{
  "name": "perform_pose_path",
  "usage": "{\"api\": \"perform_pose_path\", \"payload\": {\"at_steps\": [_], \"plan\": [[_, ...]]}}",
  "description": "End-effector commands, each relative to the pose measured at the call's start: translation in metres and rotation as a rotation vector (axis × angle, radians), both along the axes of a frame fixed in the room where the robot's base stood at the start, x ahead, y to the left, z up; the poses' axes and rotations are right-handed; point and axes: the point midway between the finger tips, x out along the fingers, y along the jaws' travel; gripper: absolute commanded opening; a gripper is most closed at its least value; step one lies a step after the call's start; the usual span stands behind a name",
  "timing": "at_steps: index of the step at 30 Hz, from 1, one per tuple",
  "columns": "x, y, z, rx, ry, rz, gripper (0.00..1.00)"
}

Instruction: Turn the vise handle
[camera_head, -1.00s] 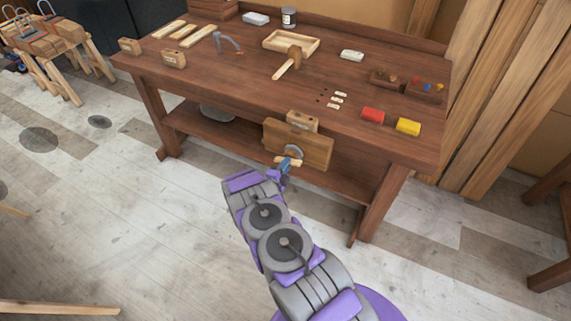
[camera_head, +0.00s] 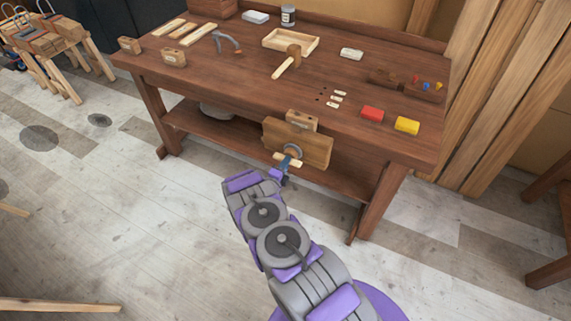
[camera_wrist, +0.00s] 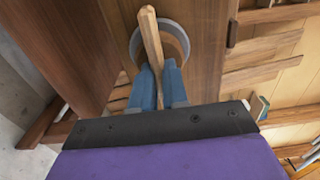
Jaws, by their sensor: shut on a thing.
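The vise (camera_head: 312,148) is a wooden jaw block on the front edge of the workbench. A grey round hub (camera_head: 293,150) sits on its face. The vise handle (camera_head: 283,158) is a light wooden bar in front of the hub. In the wrist view the handle (camera_wrist: 150,38) runs from the top down between my blue fingers, leaning slightly, with the grey hub (camera_wrist: 176,38) behind it. My gripper (camera_head: 287,164) is shut on the handle; its fingers (camera_wrist: 160,72) stand on either side of the bar. The handle's lower end is partly hidden between the fingers.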

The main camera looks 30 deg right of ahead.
Motion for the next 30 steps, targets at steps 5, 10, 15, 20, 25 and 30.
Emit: {"api": "perform_pose_path", "payload": {"at_steps": [5,10,15,20,25,30], "plan": [[-0.003,-0.001,-0.005,0.003,0.01,-0.003,0.26],[-0.002,0.0,-0.003,0.002,0.007,-0.002,0.39],[-0.002,0.0,-0.002,0.001,0.005,-0.001,0.39],[-0.006,0.006,-0.002,0.002,0.005,0.001,0.39],[-0.022,0.029,-0.001,-0.001,0.008,0.004,0.39],[-0.045,0.059,-0.002,0.001,0.008,0.004,0.39]]}}
